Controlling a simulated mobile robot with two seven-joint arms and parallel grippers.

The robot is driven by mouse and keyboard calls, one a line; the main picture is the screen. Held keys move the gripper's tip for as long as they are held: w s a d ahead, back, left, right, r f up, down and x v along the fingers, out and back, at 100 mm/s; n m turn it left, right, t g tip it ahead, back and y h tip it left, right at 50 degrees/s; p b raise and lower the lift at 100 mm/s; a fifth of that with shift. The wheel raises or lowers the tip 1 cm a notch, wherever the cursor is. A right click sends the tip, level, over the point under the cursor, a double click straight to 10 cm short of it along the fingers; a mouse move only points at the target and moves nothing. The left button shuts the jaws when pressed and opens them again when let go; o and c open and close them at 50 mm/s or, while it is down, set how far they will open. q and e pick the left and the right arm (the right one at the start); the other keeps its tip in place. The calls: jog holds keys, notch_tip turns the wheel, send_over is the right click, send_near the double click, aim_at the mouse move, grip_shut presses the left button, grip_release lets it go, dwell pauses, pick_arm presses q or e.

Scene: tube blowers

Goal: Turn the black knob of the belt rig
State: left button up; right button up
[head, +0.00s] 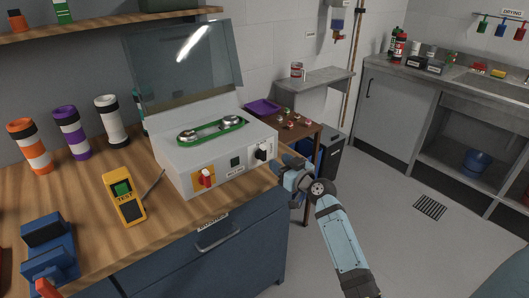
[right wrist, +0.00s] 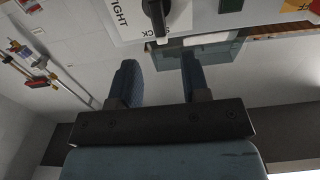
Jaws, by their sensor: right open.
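The belt rig (head: 190,160) is a pale box on the wooden bench, with a green belt (head: 212,131) around two pulleys on top and its clear lid (head: 185,62) raised. The black knob (head: 262,152) is at the right end of its front face. In the right wrist view the knob (right wrist: 157,14) shows at the top edge, partly cut off, beside printed lettering. My right gripper (head: 282,166) is just right of and in front of the knob. Its fingers (right wrist: 160,80) are open and empty, pointing toward the panel, with the knob beyond their gap. My left gripper is not in view.
A red and yellow switch (head: 207,178) is on the rig's front, left of the knob. A yellow tester (head: 123,197) and a blue vise-like device (head: 48,250) are on the bench. A small brown table (head: 300,138) stands behind my right gripper. The floor at right is clear.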

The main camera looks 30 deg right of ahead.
aim_at(265, 152)
jog(key=w, duration=0.7)
jog(key=shift+w+a, duration=0.3)
jog(key=shift+a, duration=0.05)
grip_shut()
